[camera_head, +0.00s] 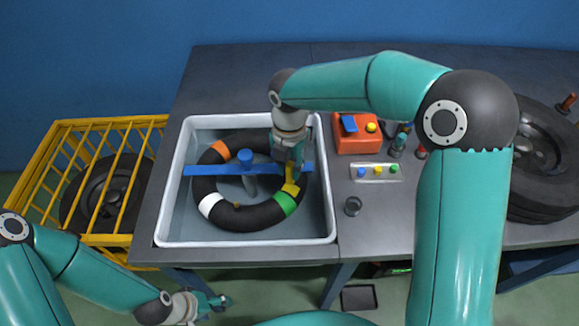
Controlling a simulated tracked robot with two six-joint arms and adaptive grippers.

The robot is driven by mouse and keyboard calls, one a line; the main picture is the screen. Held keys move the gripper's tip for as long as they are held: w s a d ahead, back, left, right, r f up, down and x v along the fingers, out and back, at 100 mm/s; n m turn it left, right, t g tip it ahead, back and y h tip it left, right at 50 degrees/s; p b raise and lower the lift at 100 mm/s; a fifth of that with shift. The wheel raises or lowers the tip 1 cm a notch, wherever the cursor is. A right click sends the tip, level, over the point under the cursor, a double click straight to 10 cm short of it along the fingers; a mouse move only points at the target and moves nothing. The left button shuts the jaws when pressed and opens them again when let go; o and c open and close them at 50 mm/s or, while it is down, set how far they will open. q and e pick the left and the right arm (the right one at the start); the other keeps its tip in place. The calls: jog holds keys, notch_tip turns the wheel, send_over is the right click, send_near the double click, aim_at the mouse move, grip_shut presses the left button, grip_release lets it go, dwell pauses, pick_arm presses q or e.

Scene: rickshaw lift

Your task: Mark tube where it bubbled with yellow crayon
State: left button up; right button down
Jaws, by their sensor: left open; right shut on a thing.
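A black tube (250,217) lies in a white-rimmed water tub (163,215), with orange, white and green bands around it. My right gripper (294,172) reaches down over the tube's right side. It is shut on a yellow piece (291,187), apparently the yellow crayon, just above the green band. Whether the crayon touches the rubber is hard to tell, and the gripper hides the tube's upper right. My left gripper (217,302) is open and empty, low in front of the table, apart from the tub.
A blue bar (208,171) with a central post crosses the tube. Tyres (545,150) stand far right; a yellow cage (68,132) stands left.

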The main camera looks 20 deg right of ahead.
jog(key=shift+r+p, duration=1.5)
jog(key=shift+r, duration=0.6)
jog(key=shift+f, duration=0.15)
